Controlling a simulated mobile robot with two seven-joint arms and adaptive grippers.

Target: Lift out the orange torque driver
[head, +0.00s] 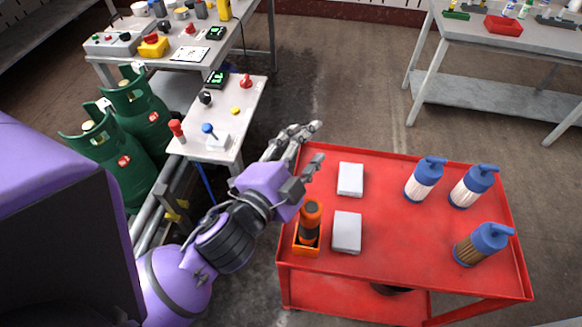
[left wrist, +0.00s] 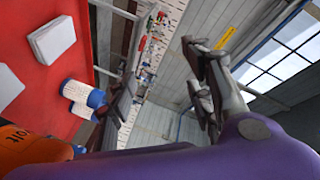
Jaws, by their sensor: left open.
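The orange torque driver (head: 311,216) stands upright, orange at the top with a dark middle, in a small orange holder (head: 306,251) at the left edge of the red cart (head: 400,255). My left gripper (head: 317,142) is open and empty, above the cart's left back corner. It is beyond the driver, with its fingers pointing away from it. The left wrist view shows the spread fingers of the left gripper (left wrist: 162,62) and a lettered orange body at lower left, which looks like the driver (left wrist: 28,148). My right gripper is not in view.
Two white boxes (head: 350,179) (head: 347,231) lie right of the driver. A small grey table (head: 216,142) and green gas cylinders (head: 136,118) are at left. The cart's middle is clear.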

